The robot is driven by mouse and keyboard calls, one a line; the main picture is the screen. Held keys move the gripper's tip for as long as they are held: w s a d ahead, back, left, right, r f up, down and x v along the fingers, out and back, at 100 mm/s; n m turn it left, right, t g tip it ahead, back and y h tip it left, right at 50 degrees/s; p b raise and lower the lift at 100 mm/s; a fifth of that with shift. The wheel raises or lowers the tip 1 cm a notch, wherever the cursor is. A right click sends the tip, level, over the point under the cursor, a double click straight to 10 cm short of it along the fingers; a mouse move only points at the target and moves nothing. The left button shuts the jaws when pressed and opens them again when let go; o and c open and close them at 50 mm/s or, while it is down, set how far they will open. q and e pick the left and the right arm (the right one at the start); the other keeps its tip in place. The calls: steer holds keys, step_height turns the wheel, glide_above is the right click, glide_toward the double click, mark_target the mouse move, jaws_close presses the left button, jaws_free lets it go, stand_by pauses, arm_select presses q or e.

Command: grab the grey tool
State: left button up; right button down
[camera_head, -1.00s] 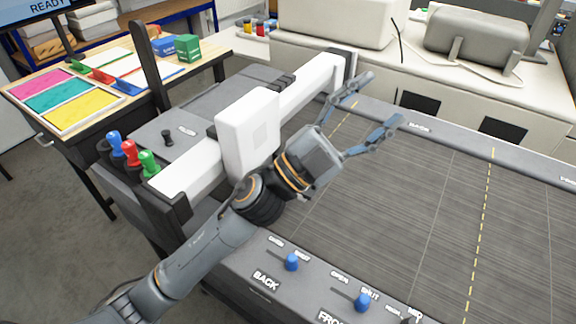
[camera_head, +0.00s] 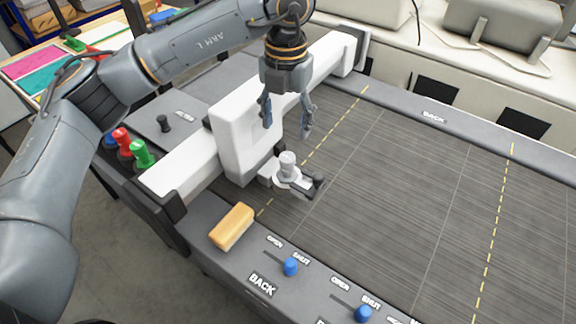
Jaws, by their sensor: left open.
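The grey tool (camera_head: 288,165) is upright at the white carriage of the gantry, just above the dark slatted bed. It has a pale grey rounded top, and a dark part sticks out to its right. Whether it is seated in a holder there I cannot tell. My left gripper (camera_head: 286,131) points down above and behind it in the picture. Its two fingers are apart, with nothing between them, and clear of the tool. Red (camera_head: 122,141) and green (camera_head: 143,155) tools, with a partly hidden blue one, stand in a dark rack at the left. My right gripper is out of view.
The white gantry beam (camera_head: 318,67) crosses the machine close behind my gripper. A wooden block (camera_head: 232,226) lies on the front rail beside blue knobs (camera_head: 290,267). The slatted bed (camera_head: 400,190) to the right is clear.

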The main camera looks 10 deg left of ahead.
mark_target(287, 157)
arm_select(q)
step_height(287, 157, down, 8)
steer(key=shift+r+p, duration=0.2)
steer(key=shift+p, duration=0.95)
steer(key=shift+f+p, duration=0.25)
steer(key=shift+p, duration=0.05)
steer(key=f+p, duration=0.1)
steer(key=f, duration=0.2)
steer(key=f+p, duration=0.1)
steer(key=shift+w+f+p, duration=0.15)
steer(key=shift+w+p, duration=0.15)
steer(key=shift+p, duration=0.05)
steer(key=shift+f, duration=0.25)
jaws_close()
